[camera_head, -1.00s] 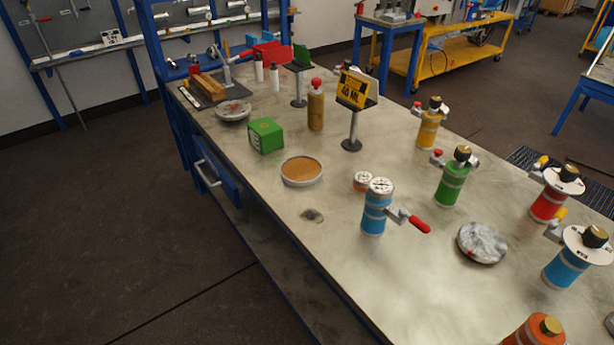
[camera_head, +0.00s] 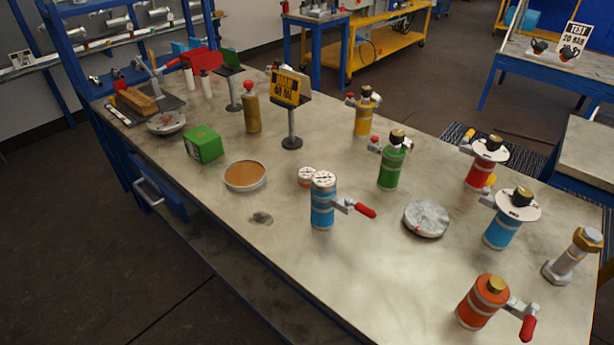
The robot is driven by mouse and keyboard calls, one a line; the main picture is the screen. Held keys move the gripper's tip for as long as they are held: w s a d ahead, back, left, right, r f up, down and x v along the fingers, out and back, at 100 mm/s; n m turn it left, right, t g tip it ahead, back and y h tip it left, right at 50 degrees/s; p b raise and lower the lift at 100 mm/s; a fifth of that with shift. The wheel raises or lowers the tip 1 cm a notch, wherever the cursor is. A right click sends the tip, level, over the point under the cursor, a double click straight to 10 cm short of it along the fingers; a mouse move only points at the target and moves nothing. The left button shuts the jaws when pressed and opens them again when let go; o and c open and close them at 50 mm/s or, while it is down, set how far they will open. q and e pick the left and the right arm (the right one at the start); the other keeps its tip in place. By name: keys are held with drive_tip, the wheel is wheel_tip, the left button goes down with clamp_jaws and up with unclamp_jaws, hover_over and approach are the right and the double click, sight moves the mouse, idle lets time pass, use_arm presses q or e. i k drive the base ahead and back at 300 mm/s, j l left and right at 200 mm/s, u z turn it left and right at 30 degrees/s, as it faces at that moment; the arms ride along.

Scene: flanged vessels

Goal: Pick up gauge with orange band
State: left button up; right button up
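A small round gauge with a white dial face and an orange band (camera_head: 306,181) sits on the workbench (camera_head: 340,275) near its middle. It stands just behind a blue flanged vessel (camera_head: 322,205) with a gauge-like white top and a red-handled valve. The blue vessel partly overlaps or nearly touches the gauge in this view; I cannot tell if they touch. Neither of my grippers shows in the head view.
A shallow dish (camera_head: 246,174) and green box (camera_head: 203,144) lie left of the gauge. A yellow sign on a stand (camera_head: 291,110) rises behind it. Green (camera_head: 392,165), yellow (camera_head: 366,116), red (camera_head: 482,166) and orange (camera_head: 482,303) vessels and a grey disc (camera_head: 426,219) stand to the right.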

sight(304, 179)
drive_tip(key=i+j+z, duration=0.1)
drive_tip(key=j, duration=0.25)
drive_tip(key=i+j+z, duration=0.1)
drive_tip(key=j, duration=0.3)
drive_tip(key=i+j, duration=0.25)
drive_tip(key=i+j+z, duration=0.15)
drive_tip(key=j, duration=0.35)
